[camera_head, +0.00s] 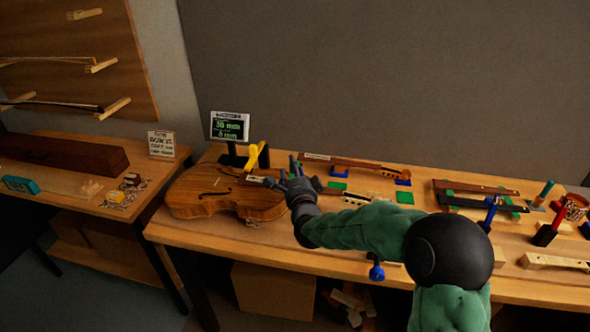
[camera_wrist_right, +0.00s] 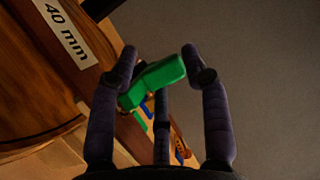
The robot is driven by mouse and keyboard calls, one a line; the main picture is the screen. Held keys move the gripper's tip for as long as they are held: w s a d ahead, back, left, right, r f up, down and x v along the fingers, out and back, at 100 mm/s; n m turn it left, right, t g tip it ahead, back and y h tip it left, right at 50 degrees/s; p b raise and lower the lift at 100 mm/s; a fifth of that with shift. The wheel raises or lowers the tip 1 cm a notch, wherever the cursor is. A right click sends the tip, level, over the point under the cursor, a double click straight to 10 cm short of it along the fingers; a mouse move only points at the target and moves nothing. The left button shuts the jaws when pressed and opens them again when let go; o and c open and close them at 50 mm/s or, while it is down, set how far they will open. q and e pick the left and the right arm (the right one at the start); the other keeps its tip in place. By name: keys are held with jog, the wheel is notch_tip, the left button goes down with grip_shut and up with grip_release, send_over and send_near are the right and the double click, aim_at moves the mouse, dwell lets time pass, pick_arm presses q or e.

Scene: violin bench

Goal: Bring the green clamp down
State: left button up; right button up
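My right gripper (camera_head: 292,168) is above the neck end of the violin body (camera_head: 210,197) in the head view. In the right wrist view the green clamp (camera_wrist_right: 155,80) lies between the fingers of the right gripper (camera_wrist_right: 160,70), its ends against the left and right fingers, so the gripper looks shut on it. In the head view the clamp is mostly hidden by the hand. The violin body also shows in the wrist view (camera_wrist_right: 35,80), to the left of and below the clamp. My left gripper is not in view.
A yellow clamp (camera_head: 256,155) stands at the violin's back edge, near a small display (camera_head: 230,126). Necks, blue and red clamps and green pads lie along the bench (camera_head: 520,285) to the right. A side table at left holds a long brown case (camera_head: 60,153).

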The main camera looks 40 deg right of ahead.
jog(key=shift+o, duration=0.4)
jog(key=shift+w+a+f, duration=0.15)
jog(key=shift+a+f, duration=0.1)
jog(key=shift+f, duration=0.05)
jog(key=shift+d+r, duration=0.15)
jog(key=shift+s+r, duration=0.1)
jog(key=shift+s, duration=0.45)
jog(key=v, duration=1.1)
jog(key=shift+a, duration=0.25)
